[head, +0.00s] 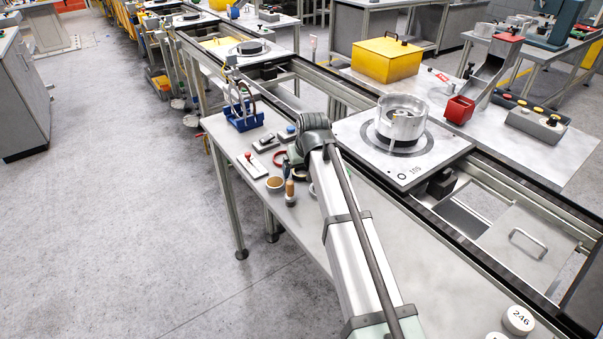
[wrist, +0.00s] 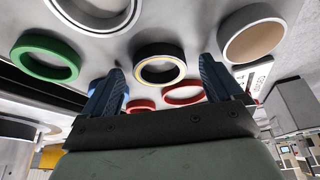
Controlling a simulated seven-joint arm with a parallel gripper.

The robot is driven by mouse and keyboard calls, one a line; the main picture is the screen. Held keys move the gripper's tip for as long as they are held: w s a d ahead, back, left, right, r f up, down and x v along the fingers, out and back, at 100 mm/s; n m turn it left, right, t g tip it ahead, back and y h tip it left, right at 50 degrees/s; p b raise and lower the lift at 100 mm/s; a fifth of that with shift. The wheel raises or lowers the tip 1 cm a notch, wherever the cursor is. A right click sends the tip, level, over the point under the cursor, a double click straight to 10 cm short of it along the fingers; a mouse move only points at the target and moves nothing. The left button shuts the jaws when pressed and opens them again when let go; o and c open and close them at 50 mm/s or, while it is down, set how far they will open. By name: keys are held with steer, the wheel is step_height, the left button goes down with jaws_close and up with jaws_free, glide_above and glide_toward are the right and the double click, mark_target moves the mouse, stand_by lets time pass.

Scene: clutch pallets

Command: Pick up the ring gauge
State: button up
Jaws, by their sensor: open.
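Several rings lie on the table in the wrist view. A dark ring (wrist: 160,47) with a pale yellowish inner edge sits between my fingertips as seen there. I cannot tell for sure that it is the ring gauge, as no label shows. My gripper (wrist: 162,78) is open, with its two blue fingers apart and nothing held between them; contact with the dark ring is not visible. A green ring (wrist: 45,39) lies to the left, and a red ring (wrist: 183,100) shows behind. In the head view my arm hides the gripper and most of the rings.
A tan-filled ring (wrist: 250,42) is right of the fingers. A blue rack (head: 243,122) with hoops and small tools stand left on the bench. A pallet (head: 352,130) bearing a metal housing (head: 401,122) sits on the conveyor to the right. White disc 246 (head: 518,320) lies near.

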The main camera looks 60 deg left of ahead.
steer(key=c, duration=1.2)
steer(key=shift+c, duration=0.2)
